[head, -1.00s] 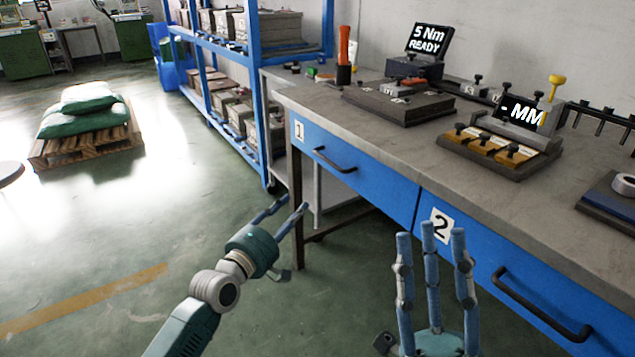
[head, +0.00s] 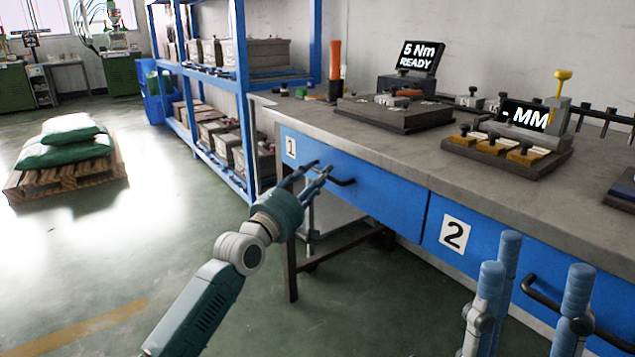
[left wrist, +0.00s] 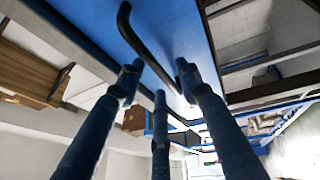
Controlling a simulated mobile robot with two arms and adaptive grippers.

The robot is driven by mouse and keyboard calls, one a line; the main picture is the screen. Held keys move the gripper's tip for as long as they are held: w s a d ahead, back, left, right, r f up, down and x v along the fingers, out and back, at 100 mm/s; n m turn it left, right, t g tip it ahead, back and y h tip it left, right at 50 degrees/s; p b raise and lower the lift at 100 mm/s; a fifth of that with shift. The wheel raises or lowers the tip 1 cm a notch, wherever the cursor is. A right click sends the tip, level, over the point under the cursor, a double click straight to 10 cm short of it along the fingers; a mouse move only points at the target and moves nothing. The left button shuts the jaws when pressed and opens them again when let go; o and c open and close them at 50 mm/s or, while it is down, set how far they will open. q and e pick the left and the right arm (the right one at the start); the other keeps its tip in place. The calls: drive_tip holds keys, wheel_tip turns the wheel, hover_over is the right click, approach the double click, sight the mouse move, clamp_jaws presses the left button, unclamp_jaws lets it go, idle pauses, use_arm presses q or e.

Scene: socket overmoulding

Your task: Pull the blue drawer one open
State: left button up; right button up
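Blue drawer one (head: 378,194), with a white "1" label, sits flush under the bench top. Its dark bar handle (head: 343,183) also shows in the left wrist view (left wrist: 146,50). My left gripper (head: 318,170) is at the left end of this handle in the head view. In the left wrist view its three fingers (left wrist: 158,82) are spread apart, with the handle passing between the outer two. I cannot tell whether they touch it. My right gripper (head: 535,260) is open and empty, fingers upright, in front of blue drawer two (head: 490,262).
Drawer two has its own handle (head: 560,305) beside my right fingers. The bench top (head: 400,145) carries a torque unit (head: 408,80) and a gauge fixture (head: 515,145). A blue rack (head: 240,100) stands left of the bench. The floor in front is open.

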use_arm(q)
drive_tip(key=shift+w+d+r, duration=0.1)
drive_tip(key=shift+w+d, duration=0.15)
drive_tip(key=shift+w, duration=0.15)
clamp_jaws()
drive_tip(key=shift+a, duration=0.1)
